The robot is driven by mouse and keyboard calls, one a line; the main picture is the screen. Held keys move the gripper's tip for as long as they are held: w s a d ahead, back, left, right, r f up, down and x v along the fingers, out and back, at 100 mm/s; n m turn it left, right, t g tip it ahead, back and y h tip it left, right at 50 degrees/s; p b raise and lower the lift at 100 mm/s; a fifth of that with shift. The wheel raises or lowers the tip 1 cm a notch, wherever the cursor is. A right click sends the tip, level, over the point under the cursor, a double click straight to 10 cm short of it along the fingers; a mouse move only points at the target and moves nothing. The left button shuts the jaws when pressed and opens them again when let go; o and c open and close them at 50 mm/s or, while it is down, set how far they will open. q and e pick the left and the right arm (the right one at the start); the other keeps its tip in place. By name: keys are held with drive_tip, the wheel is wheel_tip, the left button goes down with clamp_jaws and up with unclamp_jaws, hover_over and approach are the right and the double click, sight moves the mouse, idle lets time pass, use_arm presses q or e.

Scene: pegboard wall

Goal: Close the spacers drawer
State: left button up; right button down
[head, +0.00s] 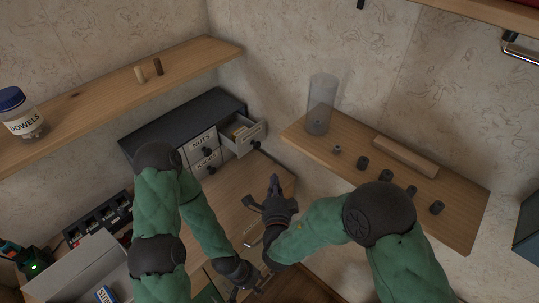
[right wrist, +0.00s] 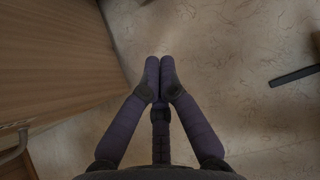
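A dark cabinet (head: 180,122) with light grey drawers stands in the back corner. Its upper right drawer (head: 247,137) is pulled out, with pale contents showing and a dark knob on its front; I cannot read its label. The drawers labelled NUTS (head: 203,142) and KNOBS (head: 207,161) look closed. My right gripper (head: 274,186) is in front of and below the open drawer, apart from it. In the right wrist view its fingertips (right wrist: 160,72) meet with nothing visible between them. My left gripper (head: 250,279) is low, near the bottom edge; its fingers are unclear.
A wooden shelf (head: 450,227) at the right holds a clear cylinder (head: 321,104), a wooden block (head: 405,156) and several dark small parts. An upper left shelf (head: 90,118) holds a DOWELS jar (head: 22,115). A grey box (head: 75,270) is at lower left. The wooden worktop (head: 232,190) before the cabinet is partly clear.

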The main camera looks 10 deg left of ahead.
sight(252, 138)
drive_tip(key=w+a+b, duration=0.2)
drive_tip(key=w+a, duration=0.3)
drive_tip(key=w, duration=0.7)
drive_tip(key=shift+a+r, duration=0.15)
drive_tip(key=shift+a, duration=0.15)
